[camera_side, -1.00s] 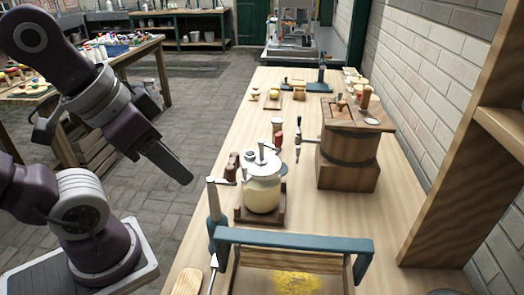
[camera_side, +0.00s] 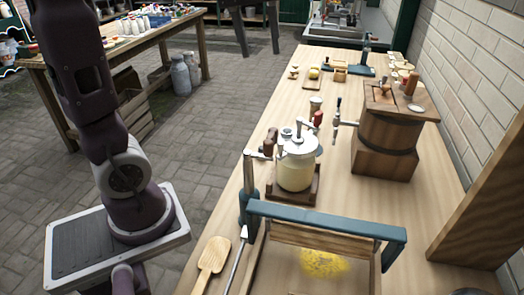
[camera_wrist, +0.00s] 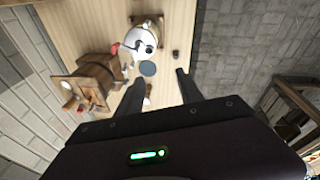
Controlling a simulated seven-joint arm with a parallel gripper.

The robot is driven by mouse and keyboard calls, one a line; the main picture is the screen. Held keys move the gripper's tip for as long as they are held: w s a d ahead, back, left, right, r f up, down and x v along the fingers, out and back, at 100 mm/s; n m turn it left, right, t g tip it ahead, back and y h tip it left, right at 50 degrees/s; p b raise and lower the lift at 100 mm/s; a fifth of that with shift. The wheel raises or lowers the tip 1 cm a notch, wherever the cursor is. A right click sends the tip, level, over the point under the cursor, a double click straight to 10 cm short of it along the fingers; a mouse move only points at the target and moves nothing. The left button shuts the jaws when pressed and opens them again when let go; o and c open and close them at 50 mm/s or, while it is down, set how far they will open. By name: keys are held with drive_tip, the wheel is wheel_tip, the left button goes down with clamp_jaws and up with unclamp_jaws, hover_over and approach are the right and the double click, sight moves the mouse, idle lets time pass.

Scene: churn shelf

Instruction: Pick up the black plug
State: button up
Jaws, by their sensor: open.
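My gripper (camera_wrist: 160,76) shows in the wrist view with its two dark fingers apart and nothing between them. It is above the bench, pointing towards the lidded jar. In the side view my gripper is out of the picture. I cannot clearly make out a black plug. A small dark piece (camera_wrist: 175,54) lies on the bench near the jar in the wrist view, beyond the right fingertip, and may be it. In the side view a dark brown piece (camera_side: 268,143) stands just left of the jar; I cannot tell whether it is the same thing.
A lidded jar (camera_side: 297,170) stands on a wooden base. A wooden churn (camera_side: 387,135) stands to its right. A blue-handled frame (camera_side: 325,220) and a wooden paddle (camera_side: 212,256) are at the near end. A grey-blue disc (camera_wrist: 147,68) lies near the jar. Bare bench lies along the left edge.

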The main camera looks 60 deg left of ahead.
drive_tip(key=w+a+f+n+g+y, duration=0.1)
drive_tip(key=w+a+f+n+g, duration=0.25)
drive_tip(key=w+a+n, duration=0.5)
drive_tip(key=shift+m+t, duration=0.45)
drive_tip(key=shift+m, duration=0.5)
drive_tip(key=f, duration=1)
drive_tip(key=s+a+f, duration=0.1)
drive_tip(key=f, duration=0.9)
drive_tip(key=s+f, duration=0.1)
drive_tip(key=f, duration=0.9)
drive_tip(key=shift+s+a, duration=0.1)
drive_tip(key=shift+a, duration=0.05)
clamp_jaws()
